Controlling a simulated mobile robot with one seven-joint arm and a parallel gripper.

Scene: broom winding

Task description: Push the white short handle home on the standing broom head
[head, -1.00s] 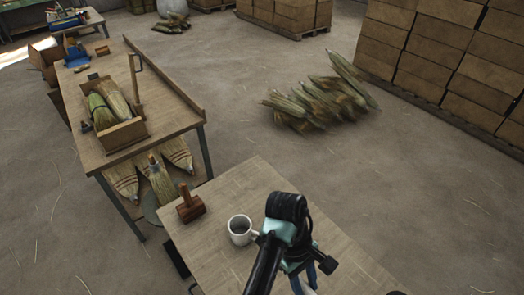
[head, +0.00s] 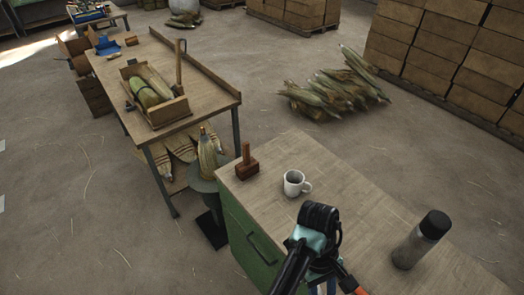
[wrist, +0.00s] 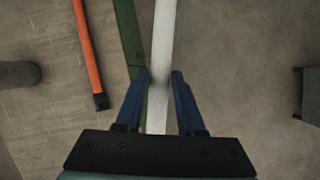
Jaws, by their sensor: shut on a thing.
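In the wrist view the white short handle (wrist: 163,40) runs between the two blue fingers of my gripper (wrist: 161,78), which is shut on it. The handle's far end leaves the top of the picture. In the head view my dark arm hides most of the gripper and the handle. The standing broom head (head: 208,158) is upright on a dark round stand (head: 205,184), left of the green bench, its straw flaring downward. The handle is apart from it, well to its right and nearer to me.
An orange-red handle (wrist: 86,45) lies there too. A long worktable (head: 175,70) is behind left. Open floor lies between them and beyond.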

